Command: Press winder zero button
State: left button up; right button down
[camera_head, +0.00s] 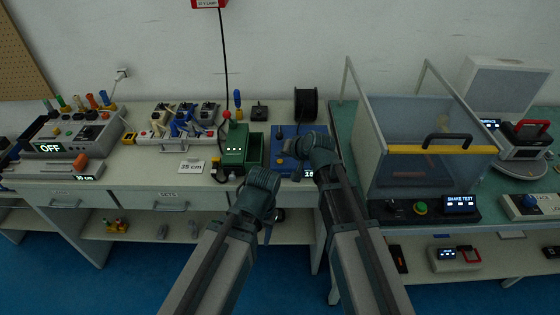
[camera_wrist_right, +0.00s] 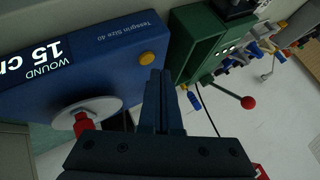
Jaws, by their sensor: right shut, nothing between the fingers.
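The winder is a blue box (camera_head: 290,131) on the bench in the head view. In the right wrist view the blue winder (camera_wrist_right: 95,62) shows a display (camera_wrist_right: 38,62) reading "WOUND 15 cm" and a round yellow button (camera_wrist_right: 147,58). The yellow button also shows in the head view (camera_head: 280,134). My right gripper (camera_wrist_right: 160,74) is shut and empty, its fingertips close beside the yellow button; I cannot tell whether they touch it. In the head view my right gripper (camera_head: 302,172) is over the winder's front. My left gripper (camera_head: 268,232) hangs before the bench edge, its fingers mostly hidden.
A green box (camera_head: 234,146) with a red-knobbed lever stands left of the winder. A black spool (camera_head: 306,104) is behind it. A clear-walled test enclosure (camera_head: 428,130) stands to the right. A "35 cm" card (camera_head: 191,167) lies on the left bench.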

jog(key=shift+f, duration=0.15)
jog(key=shift+f+b, duration=0.25)
jog(key=shift+b, duration=0.15)
jog(key=shift+f+b, duration=0.4)
dwell(0.5)
jog(key=shift+r, duration=0.1)
jog(key=shift+r+p, duration=0.7)
jog(key=shift+p, duration=0.15)
notch_tip(320, 180, up, 5)
jog(key=p, duration=0.5)
jog(key=shift+r, duration=0.1)
